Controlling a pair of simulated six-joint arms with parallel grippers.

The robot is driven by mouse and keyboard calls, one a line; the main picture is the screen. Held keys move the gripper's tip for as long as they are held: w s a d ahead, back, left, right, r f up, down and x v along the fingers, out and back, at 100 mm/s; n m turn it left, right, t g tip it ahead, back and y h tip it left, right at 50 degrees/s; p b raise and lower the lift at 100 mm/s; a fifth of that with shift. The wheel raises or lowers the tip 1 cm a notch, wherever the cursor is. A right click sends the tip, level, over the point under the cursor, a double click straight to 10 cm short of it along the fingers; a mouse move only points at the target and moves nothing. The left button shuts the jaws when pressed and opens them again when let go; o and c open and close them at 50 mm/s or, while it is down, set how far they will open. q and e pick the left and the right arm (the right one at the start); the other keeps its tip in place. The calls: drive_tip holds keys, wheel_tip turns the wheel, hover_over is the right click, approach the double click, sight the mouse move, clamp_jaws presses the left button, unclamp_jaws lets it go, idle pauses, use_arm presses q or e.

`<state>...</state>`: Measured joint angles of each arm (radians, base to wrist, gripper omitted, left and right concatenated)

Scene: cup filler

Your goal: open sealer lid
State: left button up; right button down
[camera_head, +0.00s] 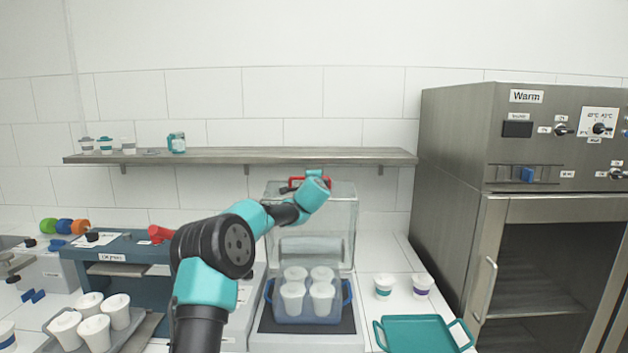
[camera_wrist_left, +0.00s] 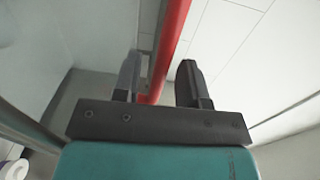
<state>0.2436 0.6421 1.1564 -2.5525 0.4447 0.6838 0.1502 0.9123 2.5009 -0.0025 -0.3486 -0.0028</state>
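The sealer's clear lid (camera_head: 335,225) stands raised at the back of the sealer base (camera_head: 262,338). Its red handle (camera_head: 296,181) is at the top edge. The handle also shows as a red bar in the left wrist view (camera_wrist_left: 172,40). My left gripper (camera_head: 303,185) is up at the handle, partly hidden by its own wrist. In the left wrist view the gripper's dark fingers (camera_wrist_left: 158,80) stand apart with the bar between them. The bar lies close to the left finger, with a gap to the right one. My right gripper is not in view.
A blue tray (camera_head: 348,296) with several white cups sits on the sealer base. A teal tray (camera_head: 418,334) and two cups lie to the right, before the warming cabinet (camera_head: 455,150). A shelf (camera_head: 240,156) runs along the wall behind. More cups stand at left.

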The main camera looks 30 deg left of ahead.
use_arm(q)
drive_tip(key=shift+w+a, duration=0.25)
drive_tip(key=shift+w, duration=0.2)
drive_tip(key=shift+c, duration=0.3)
clamp_jaws()
drive_tip(key=shift+d, duration=0.1)
